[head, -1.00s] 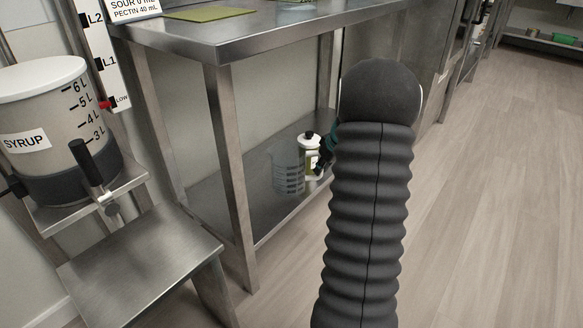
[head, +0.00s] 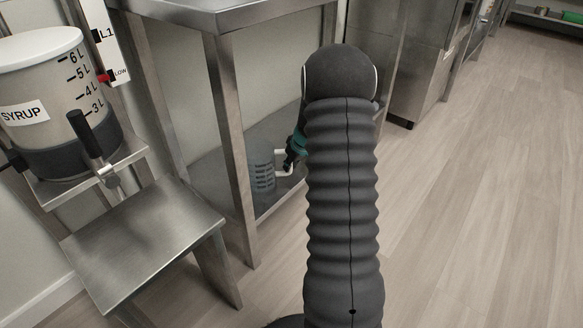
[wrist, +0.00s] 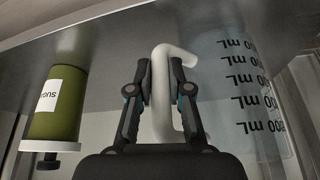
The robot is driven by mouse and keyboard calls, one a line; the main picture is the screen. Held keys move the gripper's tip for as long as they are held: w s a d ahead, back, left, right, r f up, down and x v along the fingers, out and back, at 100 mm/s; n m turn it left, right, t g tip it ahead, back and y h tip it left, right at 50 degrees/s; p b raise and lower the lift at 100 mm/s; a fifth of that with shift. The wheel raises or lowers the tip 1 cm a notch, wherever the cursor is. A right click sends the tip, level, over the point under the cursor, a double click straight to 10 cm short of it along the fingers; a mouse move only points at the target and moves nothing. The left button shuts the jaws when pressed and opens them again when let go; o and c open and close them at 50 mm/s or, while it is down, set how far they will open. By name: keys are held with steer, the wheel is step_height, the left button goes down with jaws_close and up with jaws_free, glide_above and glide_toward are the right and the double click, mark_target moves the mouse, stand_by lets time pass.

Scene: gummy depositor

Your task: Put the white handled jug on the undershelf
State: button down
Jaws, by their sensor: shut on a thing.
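The jug (head: 263,176) is clear with dark volume marks and a white handle (head: 284,166). In the head view it is inside the table frame over the undershelf (head: 212,165), just right of the front leg. My gripper (head: 291,160) reaches in from the right, partly hidden by my arm. In the wrist view, my gripper (wrist: 160,82) is shut on the white handle (wrist: 161,112), with the jug's clear body (wrist: 238,85) to the right. The marks read upside down there. I cannot tell whether the jug's base touches the shelf.
A green canister (wrist: 60,104) labelled as sugar shows left of the gripper in the wrist view. The steel tabletop (head: 240,14) is above, with its front leg (head: 232,150) beside the jug. A syrup tank (head: 45,95) and low steel stand (head: 145,240) are left. Floor at right is clear.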

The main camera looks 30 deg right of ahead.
steer(key=shift+f, duration=0.6)
steer(key=c, duration=1.1)
jaws_free()
